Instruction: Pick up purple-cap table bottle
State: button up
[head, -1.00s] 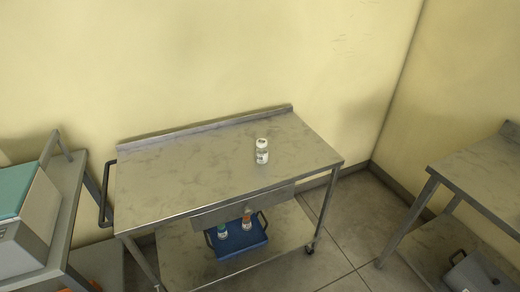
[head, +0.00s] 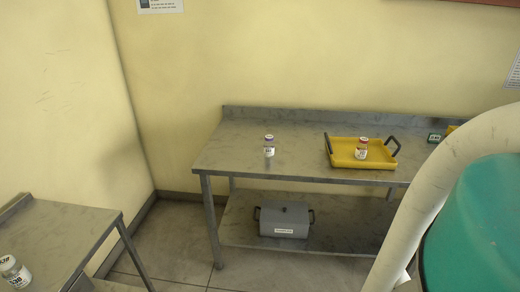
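A small bottle with a purple-looking cap and a white label (head: 269,147) stands upright on the steel table (head: 228,150), left of a yellow tray. A second bottle with a red-looking cap (head: 361,149) stands in the yellow tray (head: 343,158). A white-capped bottle (head: 12,270) stands on another steel table at the lower left. My gripper is not in view. A pale curved link of my arm crosses the right side and hides part of the table.
A grey lidded box (head: 284,220) with side handles sits on the table's lower shelf. Open tiled floor (head: 175,238) shows between the two tables.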

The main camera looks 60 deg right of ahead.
aim_at(269, 144)
jog(key=i+z, duration=0.1)
jog(key=z, duration=0.85)
jog(key=i+j+z, duration=0.1)
jog(key=z, duration=0.4)
jog(key=k+l+z, duration=0.15)
jog(key=z, duration=0.2)
jog(key=i+j, duration=0.2)
jog(key=j, duration=0.15)
jog(key=i+j, duration=0.2)
jog(key=j, duration=0.15)
jog(key=i, duration=0.55)
